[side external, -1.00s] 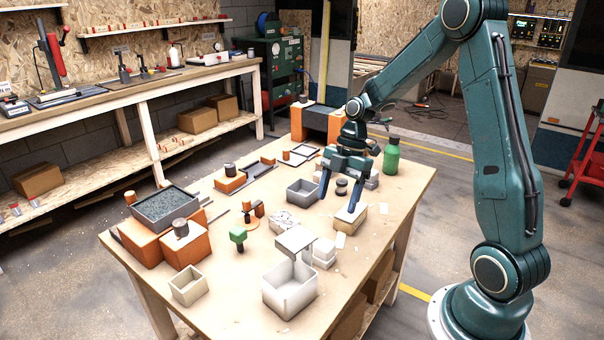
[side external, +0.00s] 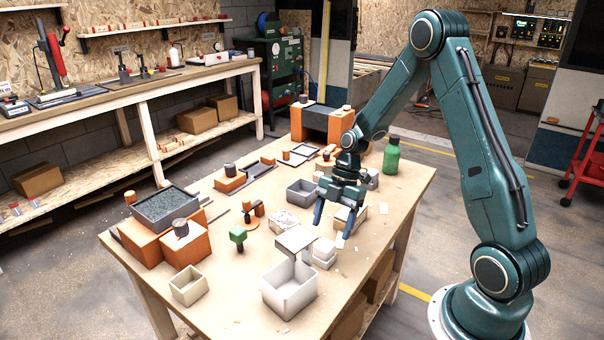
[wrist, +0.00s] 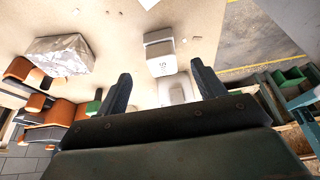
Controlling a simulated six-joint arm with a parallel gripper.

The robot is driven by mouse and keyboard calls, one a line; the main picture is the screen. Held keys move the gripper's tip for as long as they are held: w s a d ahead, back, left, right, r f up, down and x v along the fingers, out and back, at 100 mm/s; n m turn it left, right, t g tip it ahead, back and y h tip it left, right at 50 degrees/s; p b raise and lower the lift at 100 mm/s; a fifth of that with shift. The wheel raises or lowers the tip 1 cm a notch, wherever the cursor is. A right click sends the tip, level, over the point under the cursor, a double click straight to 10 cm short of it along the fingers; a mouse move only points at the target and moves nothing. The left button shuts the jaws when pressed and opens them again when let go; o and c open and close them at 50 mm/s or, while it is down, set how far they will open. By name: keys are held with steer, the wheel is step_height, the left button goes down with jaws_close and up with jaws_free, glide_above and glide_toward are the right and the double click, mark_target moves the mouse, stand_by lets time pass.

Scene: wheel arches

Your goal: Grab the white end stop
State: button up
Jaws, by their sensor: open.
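A white stepped block (side external: 324,252), which looks like the end stop, sits on the table behind the white bin. In the wrist view a white block with small dark markings (wrist: 161,55) lies just beyond my fingers. A second pale rounded piece (wrist: 177,88) shows between the fingers, partly hidden by my gripper body. I cannot tell for sure which of these is the end stop. My gripper (side external: 333,227) is open and empty, pointing down above the table just behind the white block. Its two fingers also show in the wrist view (wrist: 160,72).
A grey bin (side external: 302,193) and a green bottle (side external: 391,157) are behind. The table's right edge is near.

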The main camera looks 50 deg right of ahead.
mark_target(327, 241)
steer(key=shift+x, duration=1.4)
steer(key=shift+x, duration=2.6)
steer(key=shift+s+a+r, duration=0.1)
steer(key=shift+a, duration=0.05)
steer(key=shift+c, duration=0.4)
steer(key=c, duration=1)
